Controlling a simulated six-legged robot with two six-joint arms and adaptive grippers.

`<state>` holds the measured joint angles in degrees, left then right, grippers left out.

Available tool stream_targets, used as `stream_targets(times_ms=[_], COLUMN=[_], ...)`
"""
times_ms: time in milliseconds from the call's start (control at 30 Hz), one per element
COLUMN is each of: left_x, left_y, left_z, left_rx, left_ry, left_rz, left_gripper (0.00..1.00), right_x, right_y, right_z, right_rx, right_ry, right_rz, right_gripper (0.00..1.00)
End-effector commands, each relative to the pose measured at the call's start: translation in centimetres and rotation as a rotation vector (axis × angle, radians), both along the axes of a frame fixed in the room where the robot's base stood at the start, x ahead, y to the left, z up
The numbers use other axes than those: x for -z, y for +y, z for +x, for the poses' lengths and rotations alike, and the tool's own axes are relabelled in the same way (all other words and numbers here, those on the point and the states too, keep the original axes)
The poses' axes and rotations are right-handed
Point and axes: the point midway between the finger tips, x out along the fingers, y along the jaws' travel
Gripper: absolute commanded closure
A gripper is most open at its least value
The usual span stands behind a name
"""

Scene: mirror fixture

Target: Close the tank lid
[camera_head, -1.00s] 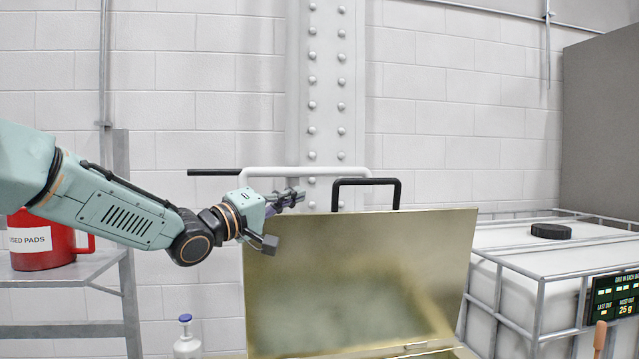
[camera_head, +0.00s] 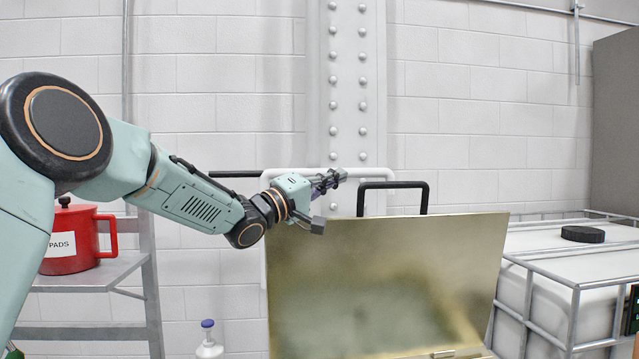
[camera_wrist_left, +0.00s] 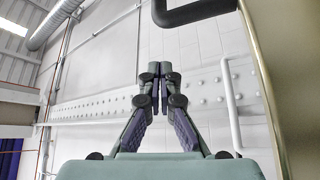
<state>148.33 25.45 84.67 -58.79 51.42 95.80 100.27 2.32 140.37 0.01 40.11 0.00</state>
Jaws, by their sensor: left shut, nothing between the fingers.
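The tank lid (camera_head: 385,280) is a brassy metal panel standing raised, with a black handle (camera_head: 393,185) on its top edge. The lid's edge and the handle also show in the left wrist view, the handle (camera_wrist_left: 195,10) at the top and the lid (camera_wrist_left: 285,70) along the right. My left gripper (camera_head: 338,178) is shut and empty, just above the lid's top edge and left of the handle. In the wrist view the fingertips (camera_wrist_left: 160,72) are together, apart from the handle. The tank body is mostly below the picture. My right gripper is not in view.
A white pipe (camera_head: 290,172) runs behind the lid. A red mug-like can (camera_head: 80,240) stands on a grey shelf (camera_head: 95,275) at left. A white bottle (camera_head: 209,345) is below. A caged white container (camera_head: 560,265) with a black cap (camera_head: 582,234) stands at right.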

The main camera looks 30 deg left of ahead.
Motion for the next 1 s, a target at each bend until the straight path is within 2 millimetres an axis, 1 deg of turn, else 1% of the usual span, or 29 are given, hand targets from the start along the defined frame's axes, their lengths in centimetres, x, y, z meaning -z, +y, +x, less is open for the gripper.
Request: stream_targets(times_ms=[33, 267, 533, 700, 1000], left_x=[-0.2, -0.9, 0.4, 0.9, 1.1], left_y=[-0.4, -1.4, -2.9, -3.6, -3.9], left_z=[0.7, 3.0, 1.6, 1.0, 0.8], left_rx=[0.001, 0.002, 0.003, 0.001, 0.000], left_ry=[0.001, 0.001, 0.002, 0.000, 0.000], left_rz=[0.003, 0.001, -0.002, -0.002, -0.001], left_gripper=[1.00, 1.00, 1.00, 1.00, 1.00], right_x=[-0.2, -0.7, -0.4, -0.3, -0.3], right_y=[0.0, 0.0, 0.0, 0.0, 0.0], right_z=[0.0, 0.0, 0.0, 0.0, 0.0], right_rx=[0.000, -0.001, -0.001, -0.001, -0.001], right_ry=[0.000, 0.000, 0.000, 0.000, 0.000], right_rz=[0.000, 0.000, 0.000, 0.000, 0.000], right_gripper=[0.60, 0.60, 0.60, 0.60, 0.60])
